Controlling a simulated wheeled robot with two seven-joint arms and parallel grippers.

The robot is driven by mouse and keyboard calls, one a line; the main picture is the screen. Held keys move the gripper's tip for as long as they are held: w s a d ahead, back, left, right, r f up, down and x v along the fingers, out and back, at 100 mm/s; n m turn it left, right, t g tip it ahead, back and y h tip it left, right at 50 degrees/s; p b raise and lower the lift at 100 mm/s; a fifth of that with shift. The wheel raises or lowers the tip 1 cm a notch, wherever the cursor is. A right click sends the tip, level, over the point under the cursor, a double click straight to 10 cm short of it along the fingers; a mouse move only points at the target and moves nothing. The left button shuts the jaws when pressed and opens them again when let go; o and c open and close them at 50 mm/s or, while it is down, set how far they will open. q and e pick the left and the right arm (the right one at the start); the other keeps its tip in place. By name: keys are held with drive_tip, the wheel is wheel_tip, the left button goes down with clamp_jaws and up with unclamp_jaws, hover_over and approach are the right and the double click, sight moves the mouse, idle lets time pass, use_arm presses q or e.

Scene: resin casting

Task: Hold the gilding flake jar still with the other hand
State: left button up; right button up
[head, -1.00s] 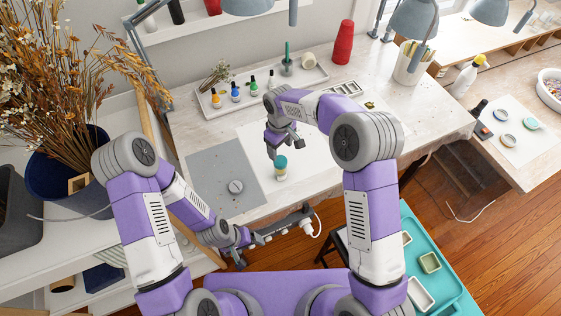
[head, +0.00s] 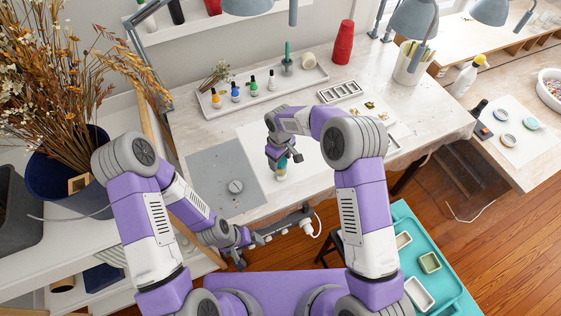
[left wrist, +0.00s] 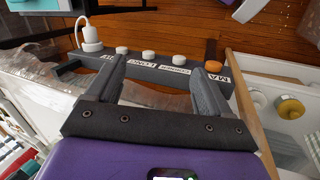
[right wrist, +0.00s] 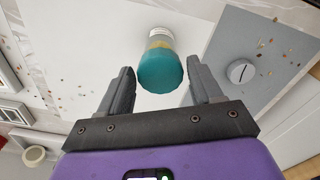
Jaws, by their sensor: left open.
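The gilding flake jar (head: 281,177) stands upright on the white sheet near the table's front edge. In the right wrist view its teal lid (right wrist: 160,72) and clear body face me. My right gripper (head: 284,160) is over the jar in the head view and partly covers it. In the right wrist view the fingers of my right gripper (right wrist: 160,84) are open on either side of the lid, with gaps. My left gripper (head: 238,260) is low, in front of the table edge. In the left wrist view the left gripper (left wrist: 152,62) is open and empty.
A grey mat (head: 215,195) with a round lidded tin (head: 235,187) lies left of the jar. A white tray (head: 219,112) holds several small bottles behind. A labelled power strip (left wrist: 228,83) runs along the front edge near my left gripper.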

drive_tip(key=c, duration=0.4)
use_arm(q)
drive_tip(key=shift+c, duration=1)
use_arm(e)
drive_tip(key=shift+c, duration=0.2)
use_arm(q)
drive_tip(key=d+r+n+g+h, duration=0.1)
drive_tip(key=d+n+g+h, duration=0.2)
drive_tip(key=d+n+h, duration=0.55)
drive_tip(key=w+a+r+n+t, duration=0.1)
drive_tip(key=w+n+t, duration=0.3)
drive_tip(key=w+n, duration=0.1)
drive_tip(key=w+a+r+n+t, duration=0.2)
drive_tip(key=w+n+t, duration=0.2)
drive_tip(key=w, duration=0.4)
drive_tip(key=w+a+r+n+t, duration=0.1)
drive_tip(key=w+a+n+t, duration=0.1)
drive_tip(key=w+n+t, duration=0.2)
drive_tip(key=shift+w+r+n+t, duration=0.15)
drive_tip(key=shift+w+n, duration=0.3)
drive_tip(key=shift+w, duration=0.15)
drive_tip(key=shift+w+r+n+t, duration=0.15)
drive_tip(key=shift+w+n, duration=0.25)
drive_tip(key=shift+w, duration=0.2)
drive_tip(key=shift+x, duration=4.7)
